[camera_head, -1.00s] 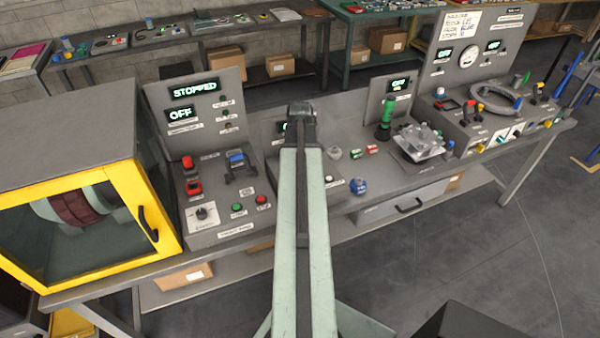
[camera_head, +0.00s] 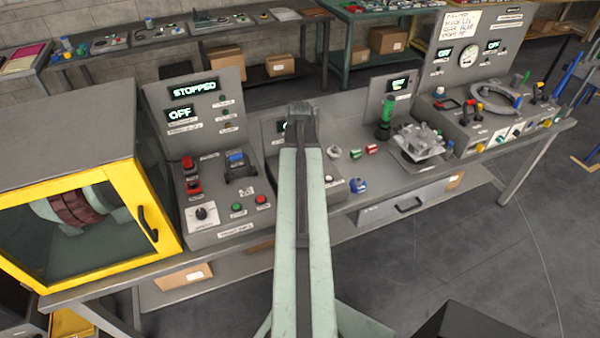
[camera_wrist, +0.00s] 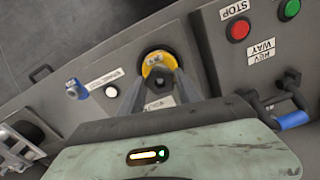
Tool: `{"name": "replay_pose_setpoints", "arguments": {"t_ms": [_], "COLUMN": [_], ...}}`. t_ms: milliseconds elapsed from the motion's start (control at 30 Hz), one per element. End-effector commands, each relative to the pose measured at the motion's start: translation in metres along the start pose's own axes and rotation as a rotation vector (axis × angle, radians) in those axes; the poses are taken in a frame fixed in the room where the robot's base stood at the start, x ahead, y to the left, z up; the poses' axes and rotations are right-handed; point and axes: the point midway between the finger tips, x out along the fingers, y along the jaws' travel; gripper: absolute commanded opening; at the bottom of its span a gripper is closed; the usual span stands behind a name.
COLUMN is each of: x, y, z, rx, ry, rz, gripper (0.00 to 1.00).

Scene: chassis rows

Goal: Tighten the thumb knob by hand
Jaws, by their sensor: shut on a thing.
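A yellow round knob (camera_wrist: 154,62) shows in the wrist view, set on a grey panel, with a dark hexagonal part just below it in the picture. I take it to be the thumb knob. My gripper (camera_wrist: 160,78) has its two grey fingers closed in on it from both sides. The fingers hide part of the knob, and I cannot tell how tight it is. In the head view my own arm hides the knob and the fingers.
In the wrist view a white button (camera_wrist: 111,91) and a blue knob (camera_wrist: 75,89) are left of my fingers. A red stop button (camera_wrist: 239,29), a green button (camera_wrist: 289,9) and a blue-handled lever (camera_wrist: 291,121) are to the right. A yellow-framed cabinet (camera_head: 150,175) stands at left in the head view.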

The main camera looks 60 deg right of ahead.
Motion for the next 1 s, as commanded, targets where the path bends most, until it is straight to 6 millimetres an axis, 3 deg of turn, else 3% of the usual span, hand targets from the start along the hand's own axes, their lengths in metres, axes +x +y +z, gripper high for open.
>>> {"name": "replay_pose_setpoints", "arguments": {"t_ms": [33,67,133,567,1000], "x": [-0.001,-0.001,-0.001,-0.007,-0.077], "y": [0.001,0.001,0.001,0.000,0.001], "z": [0.000,0.000,0.000,0.000,0.000], "rx": [0.000,-0.001,-0.001,-0.004,-0.003], "ry": [0.000,0.000,0.000,0.000,0.000], "rz": [0.002,0.002,0.001,0.000,0.001], "gripper": [0.07,0.45,0.65,0.65,0.65]}}
